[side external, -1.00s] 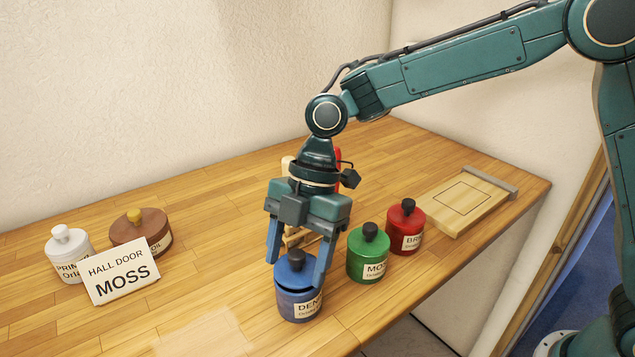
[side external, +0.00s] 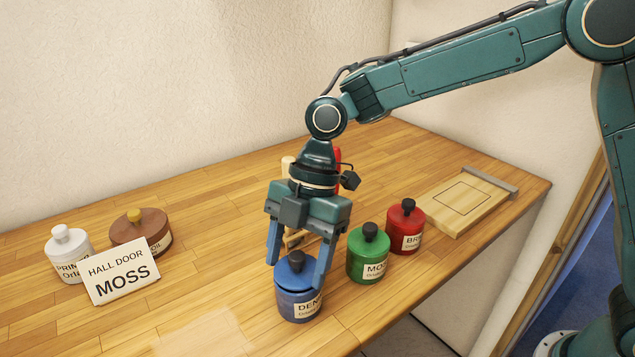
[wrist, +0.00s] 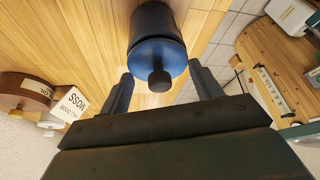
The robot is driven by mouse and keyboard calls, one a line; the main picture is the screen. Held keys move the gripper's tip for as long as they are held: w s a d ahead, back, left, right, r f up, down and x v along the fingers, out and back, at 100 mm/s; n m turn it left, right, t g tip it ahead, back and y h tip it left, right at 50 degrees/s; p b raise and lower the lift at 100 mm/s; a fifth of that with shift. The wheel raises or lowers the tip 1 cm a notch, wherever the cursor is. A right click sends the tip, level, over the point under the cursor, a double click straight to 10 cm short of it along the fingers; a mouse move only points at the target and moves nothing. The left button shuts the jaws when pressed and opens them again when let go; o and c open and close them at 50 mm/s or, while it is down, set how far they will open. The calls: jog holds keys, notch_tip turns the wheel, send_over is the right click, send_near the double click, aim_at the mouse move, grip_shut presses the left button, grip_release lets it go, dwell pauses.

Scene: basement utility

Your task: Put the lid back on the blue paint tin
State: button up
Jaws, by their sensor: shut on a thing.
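The blue paint tin (side external: 298,309), with a white label partly reading "DEN", stands upright on the wooden bench. Its blue lid (side external: 283,276) with a black knob is at the tin's mouth, with only a thin dark line between lid and tin. My gripper (side external: 296,275) points down and is shut on the lid, one finger on each side. In the wrist view the lid (wrist: 172,64) and its knob show between my fingertips (wrist: 160,70). Whether the lid is fully seated I cannot tell.
A green tin (side external: 368,262) stands close on the right, with a red tin (side external: 405,238) beyond it. A board (side external: 465,204) lies at the bench's right. A "HALL DOOR MOSS" card (side external: 119,275), white tin (side external: 82,240) and brown tin (side external: 150,228) stand left. Items behind my gripper are mostly hidden.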

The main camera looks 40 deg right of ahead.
dwell(0.3)
jog(key=o, duration=1.3)
jog(key=shift+r, duration=0.1)
jog(key=shift+r, duration=3.4)
grip_shut()
